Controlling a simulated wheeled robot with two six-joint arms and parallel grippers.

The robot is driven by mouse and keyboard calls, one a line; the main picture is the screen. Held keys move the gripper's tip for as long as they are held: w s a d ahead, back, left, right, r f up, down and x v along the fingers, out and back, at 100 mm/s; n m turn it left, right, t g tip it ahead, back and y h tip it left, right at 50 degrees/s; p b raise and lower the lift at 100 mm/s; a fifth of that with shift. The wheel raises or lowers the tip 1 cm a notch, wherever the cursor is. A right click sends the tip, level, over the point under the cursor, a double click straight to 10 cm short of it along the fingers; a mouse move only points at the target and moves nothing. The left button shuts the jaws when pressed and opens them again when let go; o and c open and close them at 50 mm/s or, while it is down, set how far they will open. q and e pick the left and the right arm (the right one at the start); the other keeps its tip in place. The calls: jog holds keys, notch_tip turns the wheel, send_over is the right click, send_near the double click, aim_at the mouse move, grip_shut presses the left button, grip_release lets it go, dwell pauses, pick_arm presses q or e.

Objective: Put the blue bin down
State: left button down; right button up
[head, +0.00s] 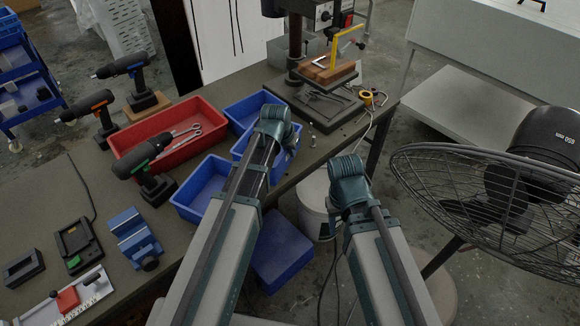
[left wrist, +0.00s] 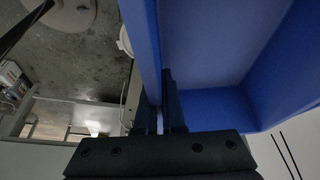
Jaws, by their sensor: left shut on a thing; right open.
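A blue bin (head: 286,163) is at the table's right edge, partly behind my left arm in the head view. It fills much of the left wrist view (left wrist: 215,45). My left gripper (left wrist: 160,100) is shut on one wall of this bin, with a finger on either side. In the head view its fingers are hidden behind the wrist (head: 275,122). Whether the bin touches the table cannot be told. My right gripper (head: 328,230) is off the table's edge, near a white bucket; its fingers are mostly hidden, with nothing seen in it.
Two more blue bins stand on the table (head: 203,187), (head: 247,108), beside a red bin (head: 170,135) with tools. Another blue box (head: 282,255) is lower, past the table edge. A drill press (head: 318,105) stands behind. A fan (head: 490,190) and white bucket (head: 314,200) are right.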

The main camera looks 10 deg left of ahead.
aim_at(290, 161)
pick_arm(q)
notch_tip(290, 161, down, 4)
jog(key=b, duration=0.4)
jog(key=shift+f, duration=0.15)
jog(key=shift+b, duration=0.3)
jog(key=shift+f, duration=0.2)
jog(key=c, duration=1)
grip_release()
jog(key=shift+r, duration=0.2)
